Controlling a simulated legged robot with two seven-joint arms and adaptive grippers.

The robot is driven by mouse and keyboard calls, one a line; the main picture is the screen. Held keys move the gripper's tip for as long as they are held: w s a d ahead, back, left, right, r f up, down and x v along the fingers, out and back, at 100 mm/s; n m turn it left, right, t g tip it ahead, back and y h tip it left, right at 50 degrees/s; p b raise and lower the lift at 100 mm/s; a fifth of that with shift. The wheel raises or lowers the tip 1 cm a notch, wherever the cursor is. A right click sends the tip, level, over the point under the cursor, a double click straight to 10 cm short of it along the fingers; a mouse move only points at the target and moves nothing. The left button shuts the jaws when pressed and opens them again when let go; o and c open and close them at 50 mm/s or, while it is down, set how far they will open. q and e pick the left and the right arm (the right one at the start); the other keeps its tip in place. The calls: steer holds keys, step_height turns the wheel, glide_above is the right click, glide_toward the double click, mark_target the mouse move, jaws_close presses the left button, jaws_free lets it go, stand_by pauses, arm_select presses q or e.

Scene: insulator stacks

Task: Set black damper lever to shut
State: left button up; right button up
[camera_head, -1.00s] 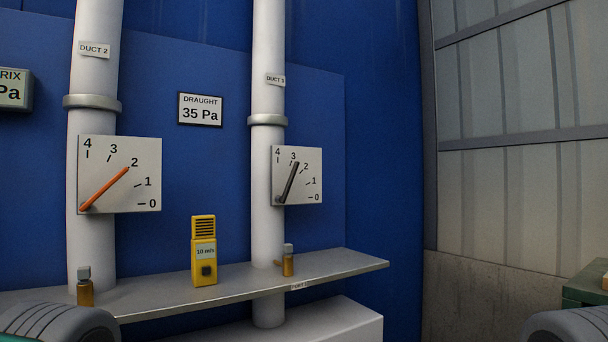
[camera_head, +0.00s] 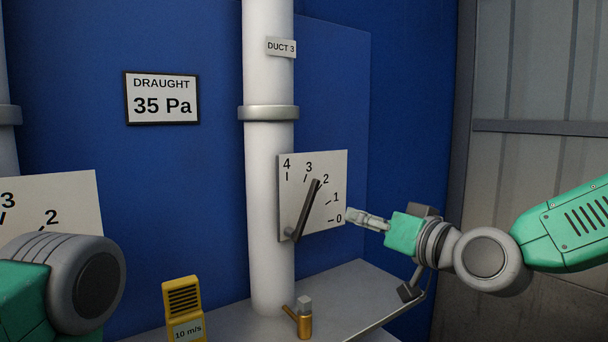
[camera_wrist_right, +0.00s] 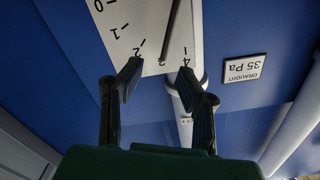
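The black damper lever (camera_head: 307,210) sits on a square white dial plate (camera_head: 337,200) on the duct labelled DUCT 3. Its pivot is at the plate's lower left, and its tip points up between the 2 and 3 marks. My right gripper (camera_head: 354,215) is just right of the plate near the 0 mark, apart from the lever. In the right wrist view the right gripper (camera_wrist_right: 158,80) is open and empty, fingers spread towards the plate, with the lever (camera_wrist_right: 172,32) seen beyond them. My left gripper is out of view; only part of that arm shows.
A shelf (camera_head: 355,285) runs below the dial, with a small brass fitting (camera_head: 304,318) and a yellow meter (camera_head: 183,310) on it. A DRAUGHT 35 Pa sign (camera_head: 161,98) hangs on the blue wall. Another dial plate (camera_head: 75,195) is partly hidden by my left arm.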

mark_target(316, 194)
steer(key=p+x, duration=0.1)
steer(key=x, duration=0.3)
steer(key=r+x, duration=0.1)
steer(key=x, duration=0.3)
steer(key=a+r+p+x, duration=0.1)
steer(key=x, duration=0.4)
steer(key=shift+s+p, duration=0.25)
steer(key=shift+p, duration=0.1)
steer(key=shift+w, duration=0.7)
steer(key=shift+s+a, duration=0.1)
steer(key=shift+a, duration=0.2)
jaws_close()
